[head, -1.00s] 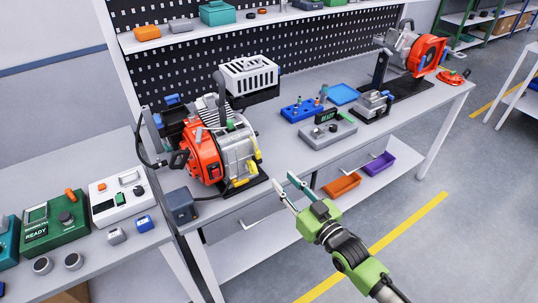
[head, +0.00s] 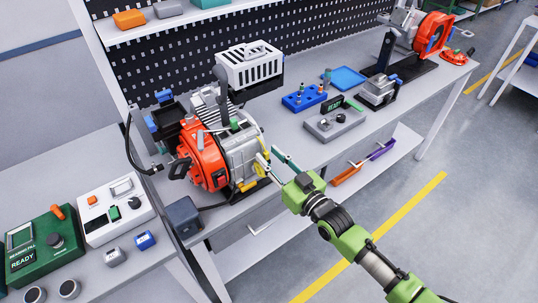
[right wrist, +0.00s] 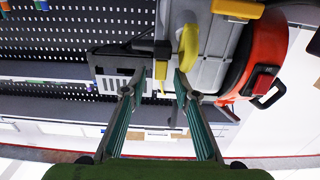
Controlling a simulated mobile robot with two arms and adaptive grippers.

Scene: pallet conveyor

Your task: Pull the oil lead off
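An engine with a grey body (head: 241,150) and an orange-red cover (head: 208,162) stands on the workbench. Yellow parts (head: 248,186) show low on its right side, partly behind my gripper. In the right wrist view a curved yellow piece (right wrist: 188,48) and a yellow bar (right wrist: 238,9) sit on the engine. I cannot tell for sure which is the oil lead. My right gripper (head: 268,155) is open and empty, its fingertips close to the engine's yellow parts. In the right wrist view the curved yellow piece lies just beyond the right-hand finger, not between the fingers (right wrist: 160,80). My left gripper is out of view.
A grey box (head: 183,216) stands at the bench's front left. A blue holder (head: 304,98) and a grey device (head: 334,122) are behind my gripper. A side table with a green tester (head: 48,246) and a white one (head: 113,208) is at left. Floor is free at right.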

